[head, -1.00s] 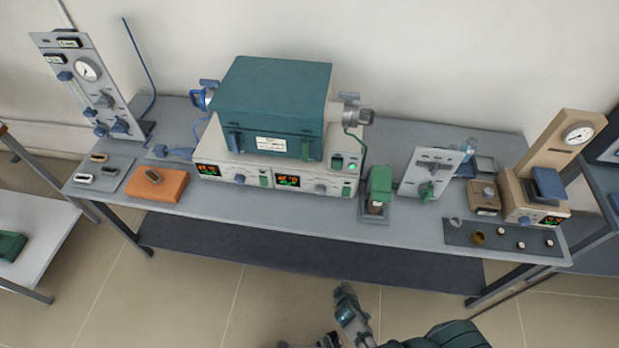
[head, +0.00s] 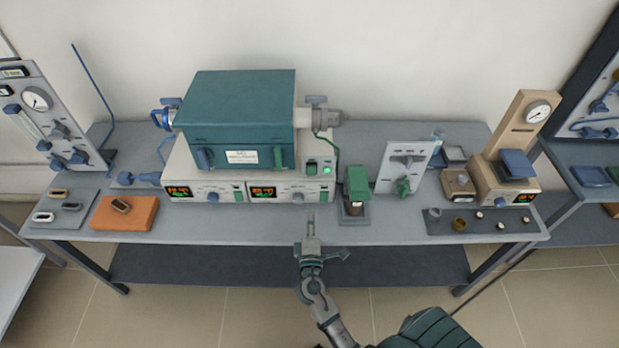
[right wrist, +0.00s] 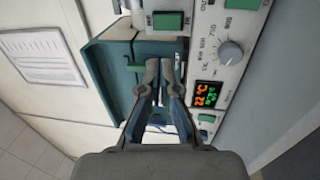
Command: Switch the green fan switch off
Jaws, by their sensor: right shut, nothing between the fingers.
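The furnace (head: 240,100) is a teal box on a cream control base. A green switch (head: 312,168) sits at the base's upper right, beside a lit green lamp (head: 327,170). Other green switches (head: 324,195) (head: 239,195) sit beside the displays; I cannot read which is the fan's. In the right wrist view a green rocker (right wrist: 168,21) with a white mark is beyond the fingertips, and another green switch (right wrist: 243,4) is at the top edge. My right gripper (head: 310,212) is shut and empty, in front of the panel; its fingertips (right wrist: 166,65) appear apart from the rocker.
A green-topped device (head: 357,182) stands just right of my right gripper. A knob (right wrist: 231,52) and a lit display (right wrist: 208,94) are close by in the wrist view. An orange block (head: 125,214) lies left. The bench front (head: 240,222) is clear.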

